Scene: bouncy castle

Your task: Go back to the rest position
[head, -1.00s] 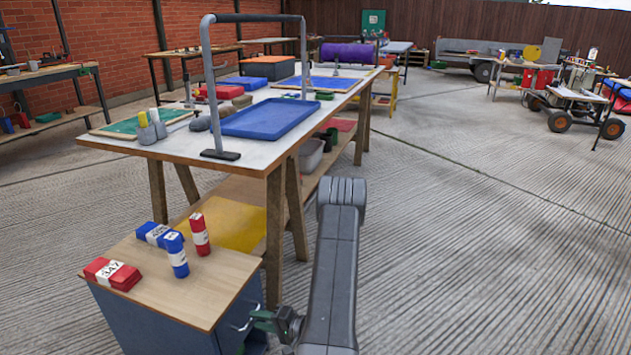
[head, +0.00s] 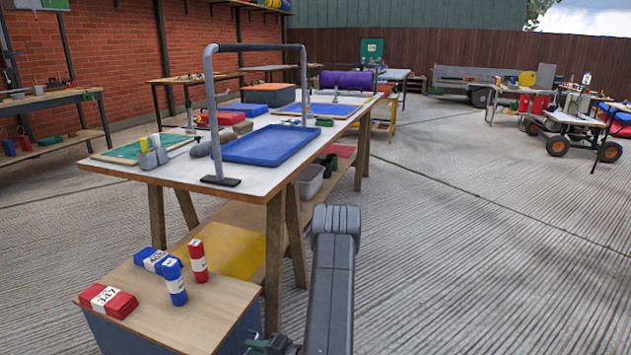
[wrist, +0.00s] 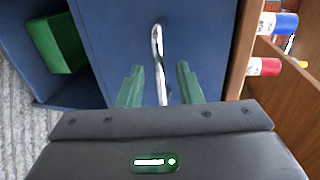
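My gripper (wrist: 159,85) is open in the wrist view, with its two green fingers apart. A curved silver handle (wrist: 157,45) on the blue cabinet front (wrist: 115,40) shows between and beyond the fingers, with visible space on both sides. In the head view my gripper (head: 270,345) is mostly cut off at the bottom edge, at the right side of the blue cabinet (head: 125,335). My grey arm link rises at the bottom centre.
The cabinet's wooden top (head: 215,300) holds red and blue numbered bundles (head: 107,301). In the wrist view, a green block (wrist: 55,42) lies in an open blue compartment at left. A long workbench (head: 215,165) stands behind. Concrete floor (head: 470,270) at right is clear.

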